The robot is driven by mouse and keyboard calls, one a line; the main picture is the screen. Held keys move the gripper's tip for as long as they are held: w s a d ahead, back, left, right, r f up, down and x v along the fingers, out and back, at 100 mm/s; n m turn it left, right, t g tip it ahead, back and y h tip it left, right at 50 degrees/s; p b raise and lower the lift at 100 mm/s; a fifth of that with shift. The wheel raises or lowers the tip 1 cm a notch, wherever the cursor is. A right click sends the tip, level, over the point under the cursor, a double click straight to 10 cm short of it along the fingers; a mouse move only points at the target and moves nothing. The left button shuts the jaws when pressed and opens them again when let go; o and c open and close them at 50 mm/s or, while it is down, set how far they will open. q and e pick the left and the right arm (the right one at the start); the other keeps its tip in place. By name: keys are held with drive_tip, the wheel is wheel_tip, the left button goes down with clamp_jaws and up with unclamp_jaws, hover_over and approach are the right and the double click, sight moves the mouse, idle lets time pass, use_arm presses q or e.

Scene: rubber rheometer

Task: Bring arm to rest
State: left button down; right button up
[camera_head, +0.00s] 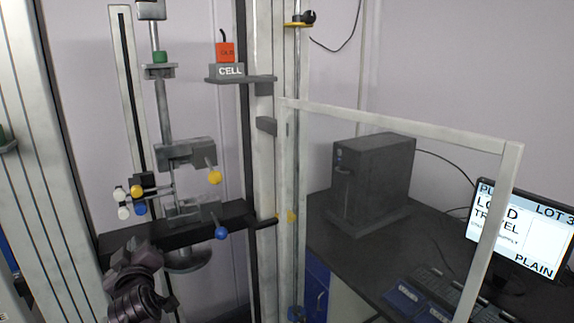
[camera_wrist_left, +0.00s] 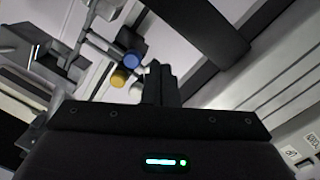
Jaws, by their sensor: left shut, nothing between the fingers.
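My left arm comes up from the bottom left of the head view, and my left gripper (camera_head: 172,300) is low in front of the test machine, partly cut by the bottom edge. In the left wrist view the left gripper's fingers (camera_wrist_left: 160,82) are together with nothing between them. They point toward blue and yellow knobs (camera_wrist_left: 124,70) of the machine, apart from them as far as I can tell. My right gripper shows in neither view.
The test machine has a dark crossbeam (camera_head: 230,215), a grip (camera_head: 187,153) with a yellow knob, and a blue knob (camera_head: 221,233). A clear guard door (camera_head: 400,122) stands open to the right. Behind it are a dark box (camera_head: 372,180), a monitor (camera_head: 520,240) and a keyboard on a desk.

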use_arm(q)
drive_tip(key=s+d+f+m+g+h, duration=0.25)
drive_tip(key=s+d+f+m, duration=0.2)
drive_tip(key=f, duration=0.25)
drive_tip(key=s+d+f+m+g+h, duration=0.25)
drive_tip(key=s+f+h, duration=0.2)
drive_tip(key=f, duration=0.25)
drive_tip(key=s+d+f+m+g, duration=0.2)
drive_tip(key=s+f, duration=0.1)
drive_tip(key=s, duration=0.4)
drive_tip(key=s+d+f+m+g+h, duration=0.1)
drive_tip(key=s+d+f+m+g, duration=0.15)
drive_tip(key=s, duration=0.45)
drive_tip(key=s+d+f+m+g, duration=0.1)
drive_tip(key=s+f+m+g, duration=0.25)
drive_tip(key=s, duration=0.45)
wheel_tip(320, 180, down, 33)
drive_tip(key=s+b, duration=0.1)
drive_tip(key=b, duration=0.3)
drive_tip(key=s+a+f+g+b, duration=0.1)
drive_tip(key=s+a+f+b, duration=0.2)
drive_tip(key=s+f, duration=1.6)
wheel_tip(320, 180, down, 3)
drive_tip(key=shift+s+f+n+g, duration=0.15)
drive_tip(key=shift+s+n+g, duration=0.15)
drive_tip(key=shift+s+g, duration=0.1)
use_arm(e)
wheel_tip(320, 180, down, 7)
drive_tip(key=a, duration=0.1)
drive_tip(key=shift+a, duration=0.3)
